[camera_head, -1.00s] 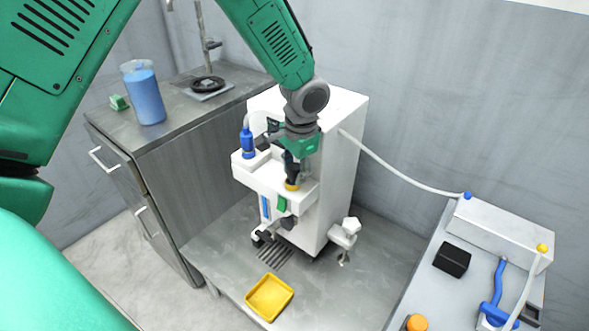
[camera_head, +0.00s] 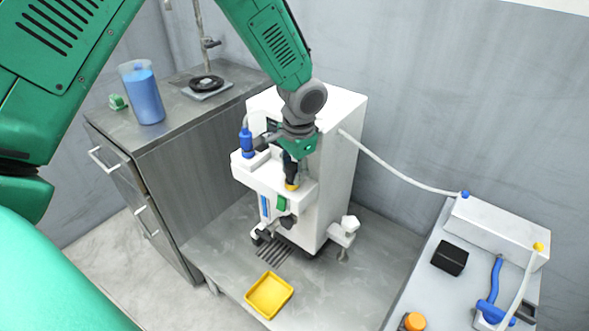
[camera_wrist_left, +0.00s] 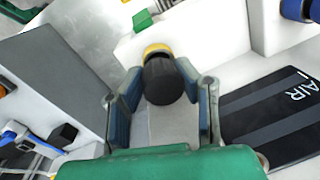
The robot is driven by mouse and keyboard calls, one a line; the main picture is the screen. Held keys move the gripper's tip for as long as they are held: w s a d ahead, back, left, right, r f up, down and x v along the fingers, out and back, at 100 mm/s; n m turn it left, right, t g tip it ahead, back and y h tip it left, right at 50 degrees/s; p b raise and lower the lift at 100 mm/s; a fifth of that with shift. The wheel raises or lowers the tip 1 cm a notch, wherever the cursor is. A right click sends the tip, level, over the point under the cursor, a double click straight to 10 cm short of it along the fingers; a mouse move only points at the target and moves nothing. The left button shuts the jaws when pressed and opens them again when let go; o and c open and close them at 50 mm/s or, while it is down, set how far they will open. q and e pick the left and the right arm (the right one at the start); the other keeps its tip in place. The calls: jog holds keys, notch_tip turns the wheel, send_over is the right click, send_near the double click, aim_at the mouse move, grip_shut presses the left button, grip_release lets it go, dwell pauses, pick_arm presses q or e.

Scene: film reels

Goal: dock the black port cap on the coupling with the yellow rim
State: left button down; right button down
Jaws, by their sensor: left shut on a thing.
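My left gripper (camera_head: 291,168) reaches down to the front ledge of the white machine (camera_head: 340,165). It is shut on the black port cap, which shows between the fingers in the left wrist view (camera_wrist_left: 164,82). The coupling with the yellow rim (camera_head: 291,186) is directly below the cap, and its yellow rim shows just beyond the cap in the left wrist view (camera_wrist_left: 156,49). The cap and rim look in line and very close or touching. I cannot tell whether the cap is seated. My right gripper is not in view.
A blue bottle-like fitting (camera_head: 247,142) stands on the ledge left of my gripper. A green block (camera_head: 282,204) is on the ledge's front. A yellow tray (camera_head: 270,296) lies on the bench below. A black box (camera_head: 449,258) sits on the right-hand table.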

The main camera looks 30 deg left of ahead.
aim_at(296, 169)
pick_arm(q)
jog(key=shift+a, duration=0.2)
jog(key=shift+f, duration=0.5)
jog(key=c, duration=1.5)
grip_release()
jog(key=shift+d, duration=0.1)
jog(key=shift+o, duration=0.2)
jog(key=r+p, duration=0.7)
jog(key=d+r+p, duration=0.1)
jog(key=r+p, duration=0.2)
jog(key=r, duration=0.1)
jog(key=shift+s+d, duration=0.1)
jog(key=shift+s, duration=0.05)
jog(key=shift+f, duration=0.1)
